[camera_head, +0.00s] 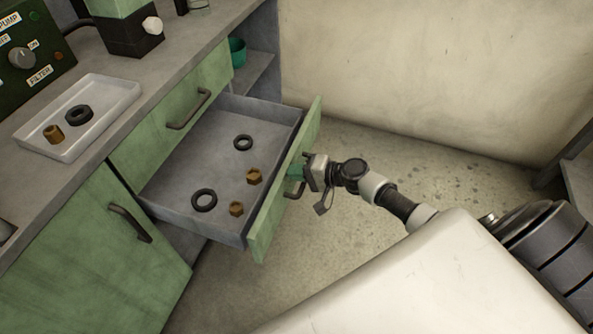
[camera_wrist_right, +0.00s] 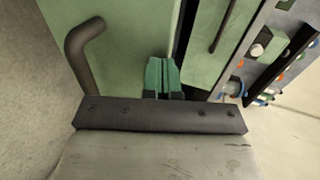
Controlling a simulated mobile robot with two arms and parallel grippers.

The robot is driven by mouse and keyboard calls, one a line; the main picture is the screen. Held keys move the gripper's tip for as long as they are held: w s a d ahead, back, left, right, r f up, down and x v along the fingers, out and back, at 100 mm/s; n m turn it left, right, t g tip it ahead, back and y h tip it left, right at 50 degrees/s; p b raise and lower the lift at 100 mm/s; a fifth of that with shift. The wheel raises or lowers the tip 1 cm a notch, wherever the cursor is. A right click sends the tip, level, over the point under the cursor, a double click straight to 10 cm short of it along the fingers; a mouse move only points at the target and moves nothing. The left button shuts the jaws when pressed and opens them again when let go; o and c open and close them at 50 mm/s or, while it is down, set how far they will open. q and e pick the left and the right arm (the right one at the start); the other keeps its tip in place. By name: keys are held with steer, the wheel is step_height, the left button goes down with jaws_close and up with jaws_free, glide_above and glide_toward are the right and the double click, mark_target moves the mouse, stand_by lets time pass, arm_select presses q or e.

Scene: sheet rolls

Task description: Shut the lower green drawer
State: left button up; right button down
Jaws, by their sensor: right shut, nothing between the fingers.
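The lower green drawer (camera_head: 225,176) is pulled well out below the upper green drawer front in the head view. Its front panel (camera_head: 284,190) has a dark curved handle, which also shows in the right wrist view (camera_wrist_right: 84,50). Inside lie two black rings (camera_head: 204,200) and two brown nuts (camera_head: 254,176). My right gripper (camera_head: 296,172) is shut and empty at the outer face of the drawer front, beside the handle. In the right wrist view its green fingertips (camera_wrist_right: 162,75) are together near the panel; I cannot tell whether they touch. My left gripper is not in view.
The upper drawer (camera_head: 180,108) is shut. A green cabinet door (camera_head: 95,250) is at the lower left. A white tray (camera_head: 112,112) with a ring and a nut sits on the counter. The floor (camera_head: 360,150) beyond the drawer front is clear up to the wall.

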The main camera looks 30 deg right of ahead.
stand_by(0.3)
arm_select(q)
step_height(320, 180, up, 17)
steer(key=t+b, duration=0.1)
steer(key=b, duration=0.4)
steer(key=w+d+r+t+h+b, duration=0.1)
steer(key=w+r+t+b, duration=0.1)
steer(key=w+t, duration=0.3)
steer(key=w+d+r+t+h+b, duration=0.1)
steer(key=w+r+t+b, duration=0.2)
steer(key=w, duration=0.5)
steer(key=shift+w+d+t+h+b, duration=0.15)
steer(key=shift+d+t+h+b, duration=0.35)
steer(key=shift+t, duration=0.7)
arm_select(e)
steer(key=w+a, duration=1.8)
steer(key=w, duration=0.4)
steer(key=shift+a, duration=0.4)
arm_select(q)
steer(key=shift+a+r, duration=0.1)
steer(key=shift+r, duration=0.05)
